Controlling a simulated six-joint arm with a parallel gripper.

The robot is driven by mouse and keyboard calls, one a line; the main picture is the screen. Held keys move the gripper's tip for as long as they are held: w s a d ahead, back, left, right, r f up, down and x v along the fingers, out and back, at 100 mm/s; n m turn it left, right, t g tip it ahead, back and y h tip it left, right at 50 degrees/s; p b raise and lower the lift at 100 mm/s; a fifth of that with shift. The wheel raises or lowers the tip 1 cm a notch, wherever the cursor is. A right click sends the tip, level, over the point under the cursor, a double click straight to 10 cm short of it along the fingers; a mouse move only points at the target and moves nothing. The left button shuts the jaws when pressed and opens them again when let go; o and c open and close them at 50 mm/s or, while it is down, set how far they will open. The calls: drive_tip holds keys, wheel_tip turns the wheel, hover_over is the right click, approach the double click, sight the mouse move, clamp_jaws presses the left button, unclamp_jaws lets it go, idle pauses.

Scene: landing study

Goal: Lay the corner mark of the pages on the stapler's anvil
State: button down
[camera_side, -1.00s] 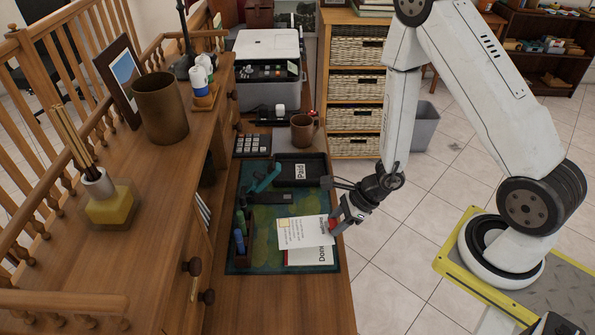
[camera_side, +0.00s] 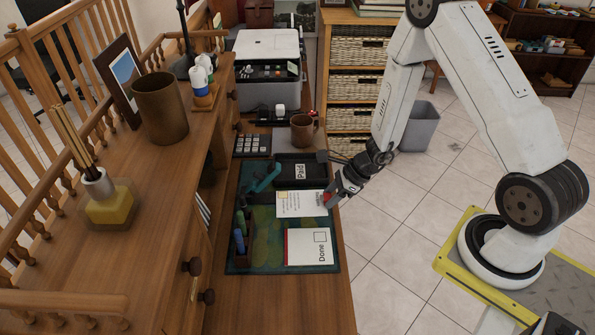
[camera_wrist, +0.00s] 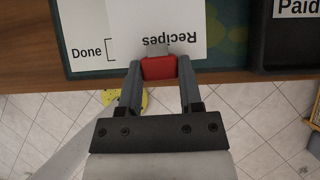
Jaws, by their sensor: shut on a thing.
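The white pages (camera_side: 302,206), headed "Recipes" in the wrist view (camera_wrist: 170,22), have a small yellowish corner mark (camera_side: 283,196) at their far left corner in the side view. A red clip (camera_wrist: 158,67) grips their near edge. My gripper (camera_wrist: 157,75) is shut on the red clip, which also shows in the side view (camera_side: 326,198). The stapler (camera_side: 264,178) is teal and stands open beyond the pages' marked end. The pages lie over or just in front of its dark base; the anvil is hard to make out, and I cannot tell whether they touch it.
A white "Done" sheet or area (camera_side: 308,248) lies on the green patterned desk mat (camera_side: 266,258). A black "Paid" tray (camera_side: 285,160) stands behind the pages. Pens (camera_side: 240,240) stand at the left. A mug (camera_side: 302,130) and calculator (camera_side: 252,145) are farther back.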

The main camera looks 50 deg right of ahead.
drive_tip(key=w+d, duration=0.1)
drive_tip(key=d, duration=0.1)
drive_tip(key=w+d, duration=0.1)
drive_tip(key=d, duration=0.1)
drive_tip(key=shift+w, duration=0.3)
drive_tip(key=shift+f, duration=0.15)
drive_tip(key=shift+f, duration=2.35)
drive_tip(key=shift+f, duration=0.25)
drive_tip(key=shift+f, duration=0.15)
unclamp_jaws()
